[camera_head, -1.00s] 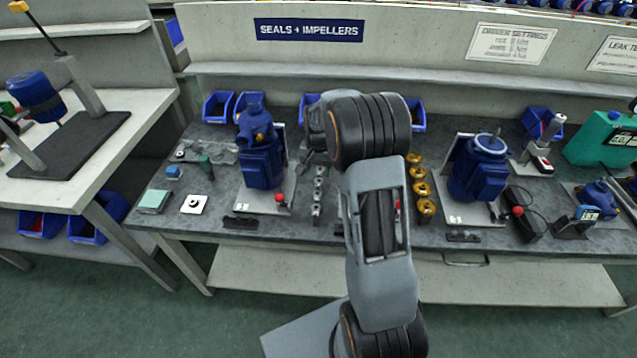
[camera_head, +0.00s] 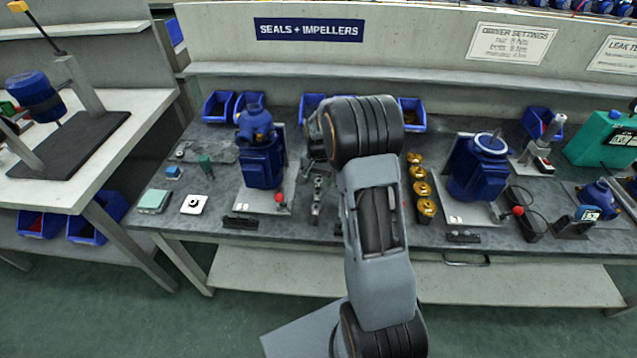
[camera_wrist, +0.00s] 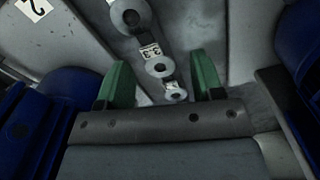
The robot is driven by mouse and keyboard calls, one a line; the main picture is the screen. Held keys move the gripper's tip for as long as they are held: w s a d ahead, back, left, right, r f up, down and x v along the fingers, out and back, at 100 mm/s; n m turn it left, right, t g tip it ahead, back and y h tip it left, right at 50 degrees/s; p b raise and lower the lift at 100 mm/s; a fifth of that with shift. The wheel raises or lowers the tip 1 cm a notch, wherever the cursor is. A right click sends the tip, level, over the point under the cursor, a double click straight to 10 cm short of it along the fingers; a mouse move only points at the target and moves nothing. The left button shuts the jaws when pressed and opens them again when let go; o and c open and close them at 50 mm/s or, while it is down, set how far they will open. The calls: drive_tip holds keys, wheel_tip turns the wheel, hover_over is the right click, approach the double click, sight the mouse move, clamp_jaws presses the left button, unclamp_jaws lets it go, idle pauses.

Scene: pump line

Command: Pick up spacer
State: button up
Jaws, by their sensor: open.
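Several small grey metal rings, which look like the spacers, stand in a row on the bench. In the wrist view, one ring (camera_wrist: 160,66) lies between my gripper's (camera_wrist: 163,78) two green fingers, another (camera_wrist: 131,16) is farther up and a third (camera_wrist: 176,95) is partly hidden by the gripper body. My gripper is open, with nothing visibly held. I cannot tell its height above the rings. In the head view, the row of rings (camera_head: 316,208) shows just left of my arm, which hides most of the gripper.
Blue pumps (camera_head: 262,163) and (camera_head: 478,170) stand on plates either side of the row. Brass parts (camera_head: 422,188) stand right of my arm. Blue bins (camera_head: 411,115) line the back of the bench.

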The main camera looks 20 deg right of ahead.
drive_tip(key=shift+f, duration=0.1)
idle(0.3)
drive_tip(key=c, duration=1)
